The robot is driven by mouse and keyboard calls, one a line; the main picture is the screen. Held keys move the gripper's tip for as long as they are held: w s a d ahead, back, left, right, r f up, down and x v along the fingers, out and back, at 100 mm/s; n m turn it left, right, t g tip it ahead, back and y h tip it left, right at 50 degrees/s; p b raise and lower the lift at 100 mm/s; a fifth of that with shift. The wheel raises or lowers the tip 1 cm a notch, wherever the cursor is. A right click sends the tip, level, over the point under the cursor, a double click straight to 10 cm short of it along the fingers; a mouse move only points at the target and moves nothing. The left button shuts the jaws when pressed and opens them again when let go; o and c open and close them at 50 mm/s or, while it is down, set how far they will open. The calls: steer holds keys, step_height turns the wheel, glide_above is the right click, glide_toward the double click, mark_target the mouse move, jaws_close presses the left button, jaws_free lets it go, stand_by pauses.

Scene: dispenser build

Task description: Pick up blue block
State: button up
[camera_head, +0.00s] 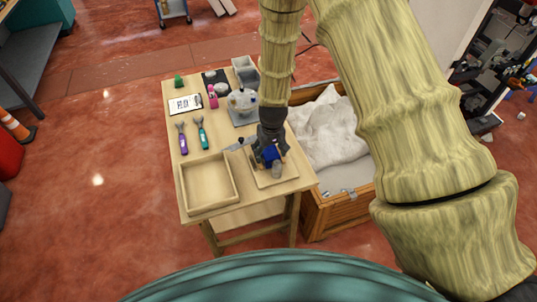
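The blue block (270,153) is at the right front of the wooden table, over a small light wooden board (262,182). My gripper (271,158) points down at it from above. Its dark fingers reach down on both sides of the block and hide part of it. The picture is too small to tell whether the fingers touch the block, or whether it rests on the board or is raised.
A grey cylinder (277,169) stands close in front of the block. An empty wooden tray (184,187) lies to the left. Purple (183,143) and teal (202,138) tools lie behind it. A wooden crate (340,214) with white cloth (328,130) stands right of the table.

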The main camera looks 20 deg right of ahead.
steer(key=c, duration=1.3)
steer(key=shift+r, duration=0.15)
